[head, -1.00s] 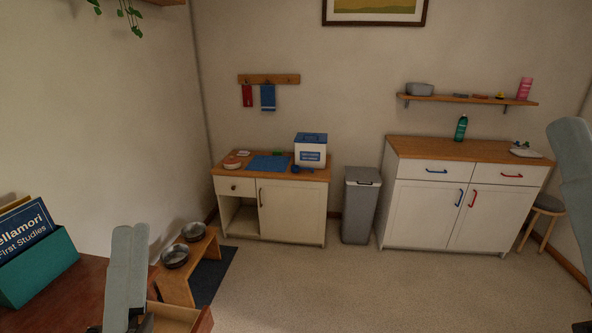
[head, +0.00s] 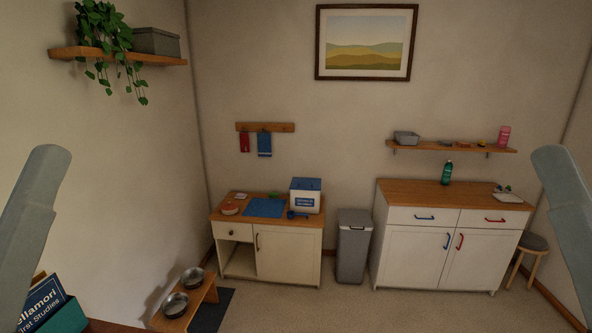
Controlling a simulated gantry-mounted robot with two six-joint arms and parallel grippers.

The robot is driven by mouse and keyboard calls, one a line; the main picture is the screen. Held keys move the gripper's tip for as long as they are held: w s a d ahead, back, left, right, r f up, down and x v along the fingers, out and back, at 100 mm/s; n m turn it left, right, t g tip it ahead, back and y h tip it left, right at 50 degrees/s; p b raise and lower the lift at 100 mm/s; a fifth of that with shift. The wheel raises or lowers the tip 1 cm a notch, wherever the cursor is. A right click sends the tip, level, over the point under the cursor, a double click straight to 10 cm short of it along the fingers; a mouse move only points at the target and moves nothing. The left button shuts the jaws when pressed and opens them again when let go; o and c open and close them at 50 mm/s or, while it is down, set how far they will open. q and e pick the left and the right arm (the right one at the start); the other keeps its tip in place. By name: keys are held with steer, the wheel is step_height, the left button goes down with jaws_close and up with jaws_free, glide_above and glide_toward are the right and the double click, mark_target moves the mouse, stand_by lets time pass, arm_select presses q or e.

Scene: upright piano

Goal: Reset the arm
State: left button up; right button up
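My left arm link (head: 36,222) rises at the left edge of the head view. My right arm link (head: 568,215) shows at the right edge. Neither gripper is in the frame, so their fingers and anything in them are hidden. No object is seen in contact with the visible arm parts.
A teal box (head: 64,316) with music books stands at the lower left. A low wooden stand (head: 184,312) with two metal bowls is beyond it. A small cabinet (head: 285,256), a grey bin (head: 354,247), a white cabinet (head: 415,258) and a stool (head: 532,246) line the back. The carpet before them is clear.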

arm_select(q)
step_height(320, 180, up, 18)
steer(key=p, duration=1.4)
arm_select(e)
step_height(320, 180, up, 18)
arm_select(q)
step_height(320, 180, down, 52)
steer(key=b, duration=5.1)
steer(key=shift+b, duration=0.3)
arm_select(e)
step_height(320, 180, down, 52)
arm_select(q)
steer(key=shift+y, duration=0.3)
